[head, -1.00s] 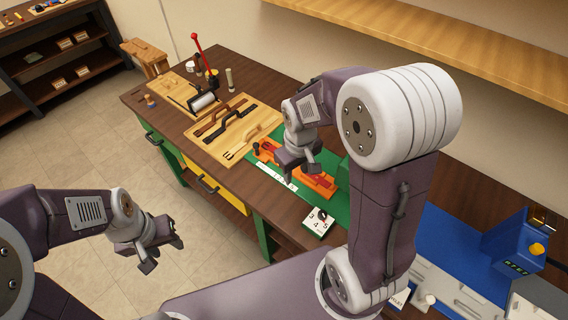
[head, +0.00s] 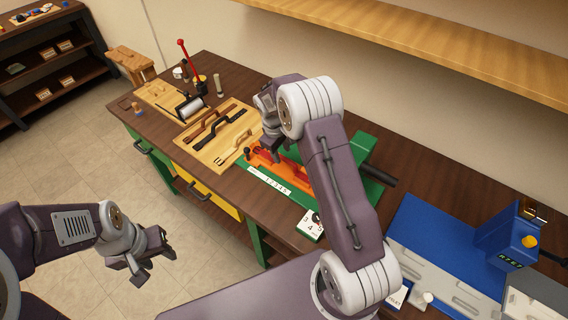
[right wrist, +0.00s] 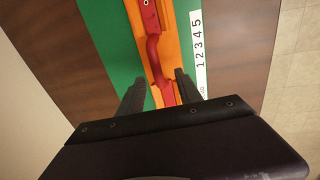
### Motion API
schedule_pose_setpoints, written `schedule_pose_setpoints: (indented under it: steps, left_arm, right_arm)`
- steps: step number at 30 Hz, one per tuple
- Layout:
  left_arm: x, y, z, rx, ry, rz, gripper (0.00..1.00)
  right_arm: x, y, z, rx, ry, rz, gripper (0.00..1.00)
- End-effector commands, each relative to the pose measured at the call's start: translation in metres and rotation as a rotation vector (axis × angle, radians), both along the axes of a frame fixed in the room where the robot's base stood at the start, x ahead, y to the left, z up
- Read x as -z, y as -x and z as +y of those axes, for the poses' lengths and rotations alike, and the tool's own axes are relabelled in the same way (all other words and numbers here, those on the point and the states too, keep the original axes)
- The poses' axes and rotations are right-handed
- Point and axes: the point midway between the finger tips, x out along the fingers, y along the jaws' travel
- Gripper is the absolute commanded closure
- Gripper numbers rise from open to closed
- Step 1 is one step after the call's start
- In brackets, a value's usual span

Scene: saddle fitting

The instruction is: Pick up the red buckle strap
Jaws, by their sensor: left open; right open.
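The red buckle strap (right wrist: 154,52) lies lengthwise in a narrow orange holder (right wrist: 136,14) on a green mat in the right wrist view. My right gripper (right wrist: 159,86) is open, its two dark fingers on either side of the strap's line and apart from it. Its height above the strap is hard to tell. In the head view the right gripper (head: 271,150) hangs over the orange holder (head: 262,162), and the arm hides much of the strap. My left gripper (head: 154,266) is open and empty, off the front of the bench.
A white number strip (head: 270,181) lies in front of the holder. A wooden board (head: 208,154) with dark handled tools is to the left. A green block with a dark bar (head: 378,176) stands right, and a blue machine (head: 508,240) further right.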

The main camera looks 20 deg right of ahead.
Motion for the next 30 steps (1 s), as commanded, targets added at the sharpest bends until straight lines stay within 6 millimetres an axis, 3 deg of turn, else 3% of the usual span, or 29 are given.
schedule_pose_setpoints:
  steps: [5, 13, 20, 21, 25, 30]
  left_arm:
    - [-0.003, 0.000, 0.000, 0.000, 0.000, 0.000, 0.56]
    - [-0.015, 0.000, 0.000, 0.000, 0.000, 0.000, 0.56]
    - [-0.015, 0.000, 0.000, 0.000, 0.000, 0.000, 0.56]
    - [-0.015, 0.000, 0.000, 0.000, 0.000, 0.000, 0.56]
    - [-0.015, 0.000, 0.000, 0.000, 0.000, 0.000, 0.56]
    - [-0.015, 0.000, 0.000, 0.000, 0.000, 0.000, 0.56]
  right_arm:
    - [0.007, 0.000, -0.002, 0.000, 0.000, 0.001, 0.58]
    - [0.049, -0.005, -0.013, 0.000, 0.000, 0.001, 0.58]
    - [0.054, -0.006, -0.014, 0.001, 0.000, -0.002, 0.58]
    - [0.054, -0.006, -0.014, 0.001, 0.000, -0.002, 0.61]
    - [0.054, -0.006, -0.014, 0.001, -0.001, -0.002, 0.97]
    - [0.054, -0.006, -0.014, 0.001, -0.001, -0.002, 1.00]
